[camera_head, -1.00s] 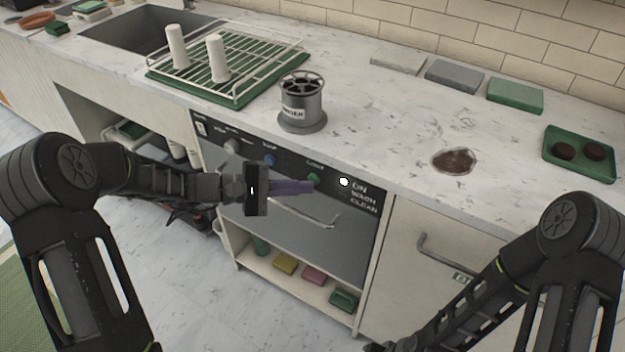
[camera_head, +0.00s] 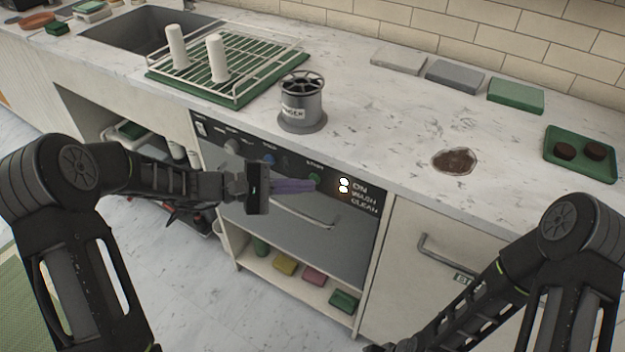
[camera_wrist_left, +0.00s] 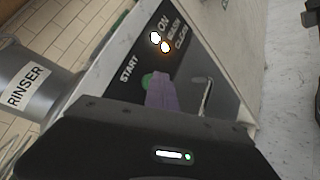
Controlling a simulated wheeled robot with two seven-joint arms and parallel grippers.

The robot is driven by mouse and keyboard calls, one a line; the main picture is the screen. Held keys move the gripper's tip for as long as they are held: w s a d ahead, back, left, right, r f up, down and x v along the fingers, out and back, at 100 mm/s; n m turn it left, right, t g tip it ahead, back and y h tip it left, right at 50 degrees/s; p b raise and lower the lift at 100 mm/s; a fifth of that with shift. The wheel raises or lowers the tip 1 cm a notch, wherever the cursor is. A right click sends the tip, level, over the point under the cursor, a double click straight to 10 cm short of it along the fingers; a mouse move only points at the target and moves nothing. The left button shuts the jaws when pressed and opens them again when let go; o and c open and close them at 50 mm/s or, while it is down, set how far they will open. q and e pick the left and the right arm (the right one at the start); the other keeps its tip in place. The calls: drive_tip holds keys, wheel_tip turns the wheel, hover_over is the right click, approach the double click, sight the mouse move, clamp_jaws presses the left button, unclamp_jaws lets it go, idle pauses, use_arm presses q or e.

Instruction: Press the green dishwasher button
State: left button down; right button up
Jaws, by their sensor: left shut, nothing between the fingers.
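The dishwasher front (camera_head: 340,252) is under the counter, with a dark control panel along its top. The green button (camera_head: 314,178) is on that panel under its START label; it also shows in the left wrist view (camera_wrist_left: 146,82), partly hidden by my fingers. My left gripper (camera_head: 312,187) is shut and empty, its purple fingers pointing at the button. In the left wrist view its fingertips (camera_wrist_left: 158,76) overlap the button's edge and seem to touch it. Two lamps (camera_head: 344,185) glow beside the ON and WASH labels. My right gripper is out of frame.
A door handle (camera_head: 305,214) sticks out below the panel, close under my left fingers. A metal rinser (camera_head: 302,108) stands on the counter above. The floor (camera_head: 215,300) in front is clear.

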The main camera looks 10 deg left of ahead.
use_arm(q)
drive_tip(key=shift+s+a, duration=0.3)
drive_tip(key=shift+s, duration=0.45)
drive_tip(key=s, duration=0.1)
drive_tip(key=s+a, duration=0.1)
drive_tip(key=s, duration=0.1)
drive_tip(key=s+a, duration=0.1)
drive_tip(key=shift+s, duration=0.3)
drive_tip(key=shift+d, duration=0.1)
idle(0.6)
